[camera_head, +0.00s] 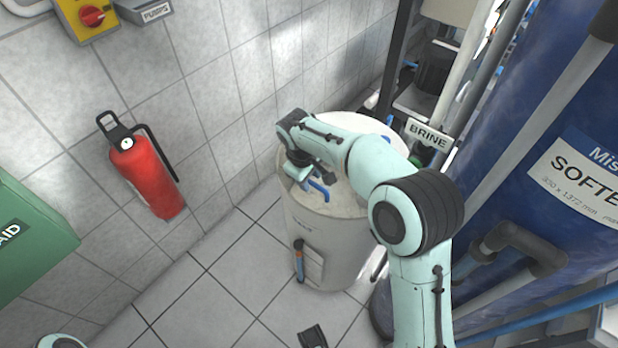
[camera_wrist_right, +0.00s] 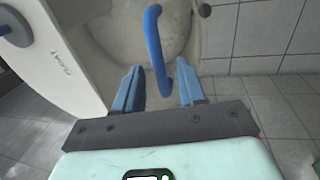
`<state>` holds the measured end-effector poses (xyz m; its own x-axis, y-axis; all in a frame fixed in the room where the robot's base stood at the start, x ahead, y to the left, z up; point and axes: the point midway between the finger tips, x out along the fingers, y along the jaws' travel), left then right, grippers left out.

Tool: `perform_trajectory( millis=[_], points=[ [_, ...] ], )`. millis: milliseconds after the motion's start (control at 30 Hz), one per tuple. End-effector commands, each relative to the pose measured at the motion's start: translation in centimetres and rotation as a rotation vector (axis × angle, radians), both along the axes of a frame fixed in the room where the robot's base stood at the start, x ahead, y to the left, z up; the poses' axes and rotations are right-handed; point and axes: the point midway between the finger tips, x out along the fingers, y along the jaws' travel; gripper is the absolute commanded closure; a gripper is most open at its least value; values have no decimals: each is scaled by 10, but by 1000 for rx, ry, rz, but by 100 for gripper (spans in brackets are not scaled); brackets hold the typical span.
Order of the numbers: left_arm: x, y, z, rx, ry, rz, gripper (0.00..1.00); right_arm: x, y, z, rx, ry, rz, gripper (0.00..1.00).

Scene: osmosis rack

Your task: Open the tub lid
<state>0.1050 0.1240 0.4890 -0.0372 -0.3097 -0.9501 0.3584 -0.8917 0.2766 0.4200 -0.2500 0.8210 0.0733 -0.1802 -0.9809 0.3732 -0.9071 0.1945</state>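The off-white tub (camera_head: 325,240) stands on the floor by the wall, its pale round lid (camera_head: 345,208) on top. A bent blue handle (camera_head: 319,190) is at the lid's near left edge; it also shows in the right wrist view (camera_wrist_right: 153,45). My right gripper (camera_head: 309,184) is over that edge, close to the handle. In the right wrist view its two blue fingers (camera_wrist_right: 159,90) are apart, with the handle's lower bend in the gap between them. I cannot tell whether a finger touches it. My left gripper does not show clearly.
A red fire extinguisher (camera_head: 148,172) hangs on the tiled wall and a green first-aid box (camera_head: 25,240) is at the left. A big blue softener tank (camera_head: 560,110) and pipes crowd the right. The tiled floor (camera_head: 235,270) left of the tub is clear.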

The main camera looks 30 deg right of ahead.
Motion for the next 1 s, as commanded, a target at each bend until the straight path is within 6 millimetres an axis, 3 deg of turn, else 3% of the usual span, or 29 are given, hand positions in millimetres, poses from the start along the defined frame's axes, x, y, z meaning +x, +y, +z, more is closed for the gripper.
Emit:
perform_trajectory(
  millis=[267, 367, 400, 767, 1000],
  points=[
    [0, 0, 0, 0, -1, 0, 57, 0, -1, -2, 0, 0, -1, 60],
    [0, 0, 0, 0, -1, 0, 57, 0, -1, -2, 0, 0, -1, 86],
    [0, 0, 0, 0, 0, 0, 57, 0, -1, -2, 0, 0, -1, 99],
    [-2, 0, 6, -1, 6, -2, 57, 0, -3, 3, 17, 7, -4, 100],
    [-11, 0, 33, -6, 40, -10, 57, -3, -11, 24, 116, 46, -7, 100]
  ],
)
